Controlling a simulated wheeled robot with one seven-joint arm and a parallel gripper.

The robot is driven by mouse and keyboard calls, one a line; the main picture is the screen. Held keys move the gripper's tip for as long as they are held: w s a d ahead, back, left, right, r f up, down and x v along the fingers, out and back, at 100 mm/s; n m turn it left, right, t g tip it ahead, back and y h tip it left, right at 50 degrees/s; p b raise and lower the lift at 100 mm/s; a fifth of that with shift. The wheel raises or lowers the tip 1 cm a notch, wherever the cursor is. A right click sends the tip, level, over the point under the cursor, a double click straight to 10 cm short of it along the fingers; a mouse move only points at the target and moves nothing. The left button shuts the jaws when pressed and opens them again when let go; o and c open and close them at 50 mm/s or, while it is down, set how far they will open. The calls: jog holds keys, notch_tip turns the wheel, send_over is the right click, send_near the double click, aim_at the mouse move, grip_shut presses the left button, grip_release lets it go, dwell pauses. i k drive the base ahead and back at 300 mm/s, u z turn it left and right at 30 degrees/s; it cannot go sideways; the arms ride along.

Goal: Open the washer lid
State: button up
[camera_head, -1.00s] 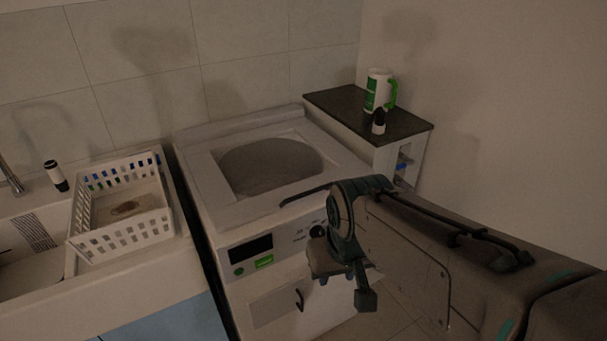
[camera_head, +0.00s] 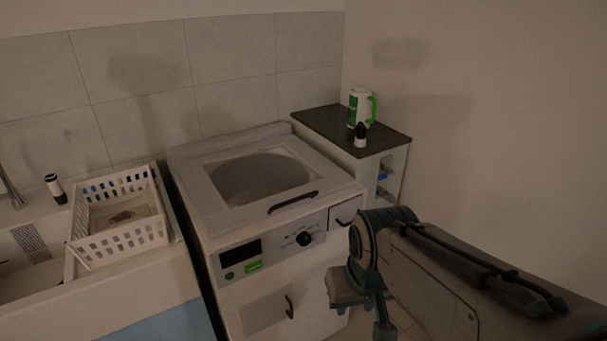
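The washer (camera_head: 275,262) is a white top-loading machine against the tiled wall. Its lid (camera_head: 222,211) lies closed on top, with a large greyish oval window (camera_head: 258,180) in it. A dark curved lid handle (camera_head: 292,202) runs along the lid's front right edge. The front panel has a dark display, a green label and a round black knob (camera_head: 304,239). My gripper (camera_head: 347,290) is at the washer's front right, below the panel and apart from the lid handle. Its fingers are seen side-on and partly hidden by my wrist, so their opening is unclear.
A white basket (camera_head: 118,240) stands on the sink counter to the left. A dark-topped cabinet (camera_head: 325,121) to the right of the washer holds a white and green jug (camera_head: 361,106) and a small dark-capped bottle (camera_head: 360,136). A lower front handle (camera_head: 289,307) sticks out.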

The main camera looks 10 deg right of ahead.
aim_at(218, 220)
jog(key=u, duration=0.1)
jog(key=i, duration=0.95)
jog(key=u, duration=0.6)
